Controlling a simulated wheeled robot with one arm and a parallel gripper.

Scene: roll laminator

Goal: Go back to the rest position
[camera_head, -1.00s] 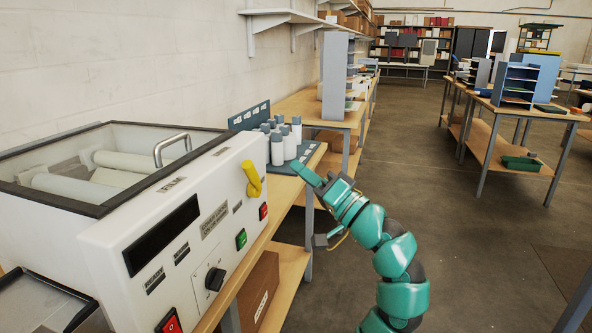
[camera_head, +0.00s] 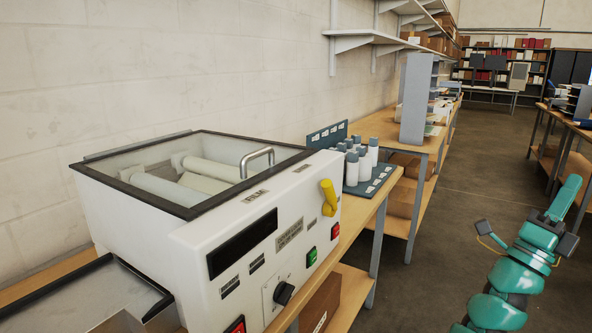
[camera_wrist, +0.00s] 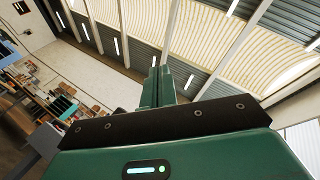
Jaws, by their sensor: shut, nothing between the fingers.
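My green gripper (camera_head: 566,196) is at the right of the head view, over the open floor and pointing up. Its fingers are together with nothing between them. In the wrist view the two shut fingers (camera_wrist: 158,84) point toward the ceiling. The white roll laminator (camera_head: 245,245) stands on the bench at the left, well apart from my gripper. Its clear lid (camera_head: 215,160) is down over the rolls, and a yellow lever (camera_head: 328,198) sits on its front panel.
White bottles with grey caps (camera_head: 352,165) stand on a blue-grey rack (camera_head: 375,184) behind the laminator. A grey metal tray (camera_head: 75,300) is at the lower left. A cardboard box (camera_head: 322,304) sits on the lower shelf. The floor aisle (camera_head: 440,225) is clear.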

